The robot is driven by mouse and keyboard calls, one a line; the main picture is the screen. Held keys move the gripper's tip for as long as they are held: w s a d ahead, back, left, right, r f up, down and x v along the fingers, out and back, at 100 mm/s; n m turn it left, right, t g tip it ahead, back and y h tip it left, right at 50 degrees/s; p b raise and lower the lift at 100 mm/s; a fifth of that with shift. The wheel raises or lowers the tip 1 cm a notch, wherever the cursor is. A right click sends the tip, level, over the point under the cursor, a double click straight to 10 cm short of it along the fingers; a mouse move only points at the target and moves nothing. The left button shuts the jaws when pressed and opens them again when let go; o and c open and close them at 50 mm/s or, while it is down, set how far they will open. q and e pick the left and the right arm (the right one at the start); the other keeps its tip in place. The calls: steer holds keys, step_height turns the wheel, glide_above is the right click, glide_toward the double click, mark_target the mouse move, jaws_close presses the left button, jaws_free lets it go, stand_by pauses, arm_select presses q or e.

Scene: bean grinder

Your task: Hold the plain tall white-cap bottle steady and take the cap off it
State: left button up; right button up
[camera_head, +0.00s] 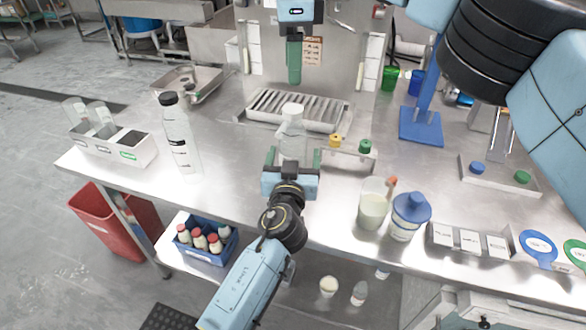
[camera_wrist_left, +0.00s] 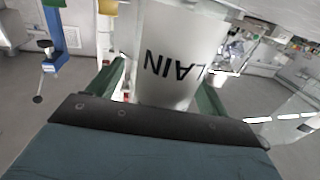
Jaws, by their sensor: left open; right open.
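The plain tall white-cap bottle (camera_head: 292,135) stands upright on the steel bench, a translucent white bottle with its white cap (camera_head: 292,109) on. My left gripper (camera_head: 291,160) is low at the bottle, its green fingers open on either side. The left wrist view shows the bottle (camera_wrist_left: 172,60) between the fingers, with upside-down letters of "PLAIN" on its side; I cannot tell whether the fingers touch it. My right gripper (camera_head: 294,62) is open and empty, above and behind the cap, green fingers pointing down. Its fingers overlap in the head view, hiding the gap.
A black-cap bottle (camera_head: 179,135) stands left of the white-cap bottle. A slotted metal tray (camera_head: 262,104) lies behind. A small rack with yellow and green caps (camera_head: 365,146) is close on the right. A beaker (camera_head: 372,206) and a blue-lidded jar (camera_head: 408,216) stand near the front edge.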

arm_select(q)
steer(key=shift+w, duration=0.3)
steer(key=shift+c, duration=0.5)
